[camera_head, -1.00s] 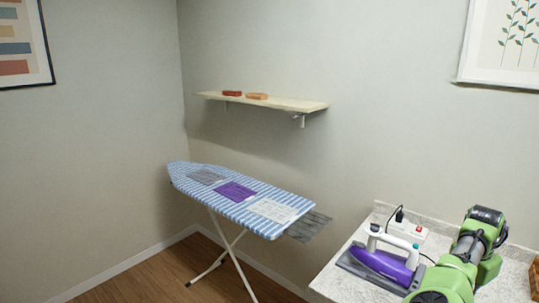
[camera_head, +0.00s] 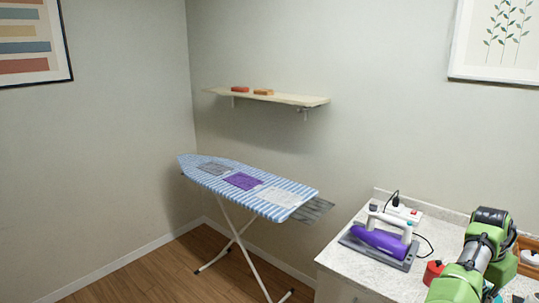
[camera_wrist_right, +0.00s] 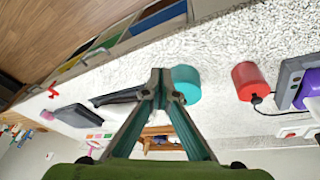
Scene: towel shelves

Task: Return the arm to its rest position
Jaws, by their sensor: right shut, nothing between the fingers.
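My right arm (camera_head: 470,262), green and dark grey, reaches over the counter at the lower right of the head view. Its gripper is out of that view. In the right wrist view the gripper (camera_wrist_right: 160,80) has its two teal fingers meeting at the tips, shut and empty. It is above the speckled counter (camera_wrist_right: 220,45). A teal round object (camera_wrist_right: 187,84) shows just behind the fingertips; I cannot tell the gap between them. My left gripper is not in view.
The striped ironing board (camera_head: 290,204) bears folded cloths. A wall shelf (camera_head: 300,99) holds two small items.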

